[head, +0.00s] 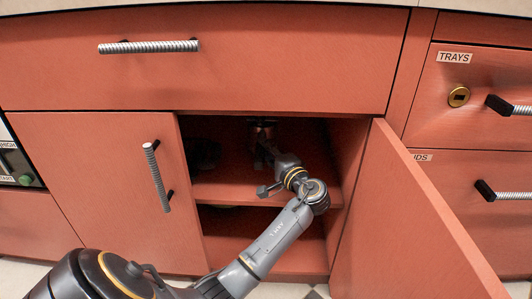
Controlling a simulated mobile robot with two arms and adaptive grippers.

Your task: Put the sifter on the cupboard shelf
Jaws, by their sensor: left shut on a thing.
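The cupboard shelf (238,193) is a red board inside the open lower cupboard. My left arm reaches up from the bottom left through the opening. My left gripper (264,146) is deep inside, above the shelf, and is shut on the sifter (262,127). The sifter is a small, shiny, dark metallic shape just under the top of the opening, partly hidden by the gripper and in shadow. I cannot tell whether it touches the shelf. My right gripper is not in view.
A dark object (206,152) stands in shadow at the left of the shelf. The cupboard's right door (405,225) is swung open toward me; the left door (105,180) is shut. A wide drawer (280,70) is closed above. The lower compartment looks mostly empty.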

